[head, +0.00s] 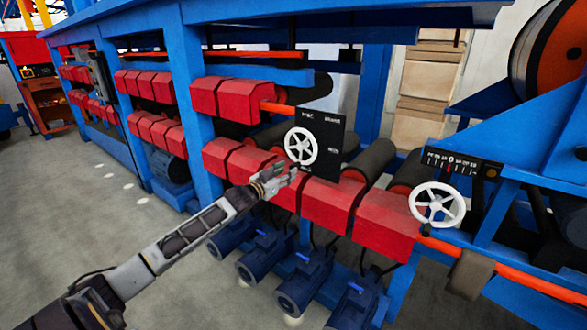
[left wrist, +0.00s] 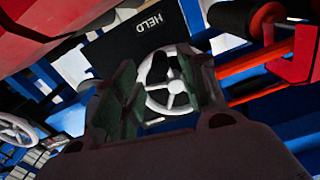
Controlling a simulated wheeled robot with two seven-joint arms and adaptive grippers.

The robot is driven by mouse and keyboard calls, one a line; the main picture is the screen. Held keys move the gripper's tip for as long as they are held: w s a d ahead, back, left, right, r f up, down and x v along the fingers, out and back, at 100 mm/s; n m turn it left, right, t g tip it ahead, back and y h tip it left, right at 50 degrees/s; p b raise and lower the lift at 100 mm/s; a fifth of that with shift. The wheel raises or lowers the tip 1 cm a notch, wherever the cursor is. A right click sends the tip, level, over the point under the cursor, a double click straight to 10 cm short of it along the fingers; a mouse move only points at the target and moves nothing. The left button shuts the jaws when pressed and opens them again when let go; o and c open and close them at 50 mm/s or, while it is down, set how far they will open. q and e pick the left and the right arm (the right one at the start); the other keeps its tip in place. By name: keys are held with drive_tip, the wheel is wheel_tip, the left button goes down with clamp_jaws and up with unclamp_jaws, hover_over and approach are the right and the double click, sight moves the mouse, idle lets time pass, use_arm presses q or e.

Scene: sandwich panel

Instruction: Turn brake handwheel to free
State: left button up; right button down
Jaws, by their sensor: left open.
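The white spoked brake handwheel (head: 301,146) is mounted on a black panel (head: 329,128) with small white lettering at its top. In the left wrist view, the handwheel (left wrist: 172,98) shows between my fingers, and the panel (left wrist: 128,40) reads "HELD". My left gripper (head: 290,177) is open and empty, just below and in front of the wheel in the head view. The fingers seem apart from the rim, though the exact gap is hard to tell. My right gripper is not in view.
A second white handwheel (head: 437,204) stands at the right below a black scale plate (head: 462,163). Red roller housings (head: 325,205) and blue motors (head: 305,275) lie below the brake wheel. Blue posts (head: 195,90) frame the machine. The grey floor (head: 60,220) at the left is clear.

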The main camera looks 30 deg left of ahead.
sight(293, 167)
use_arm(q)
drive_tip(key=shift+w+d, duration=0.2)
drive_tip(key=shift+w, duration=2.4)
clamp_jaws()
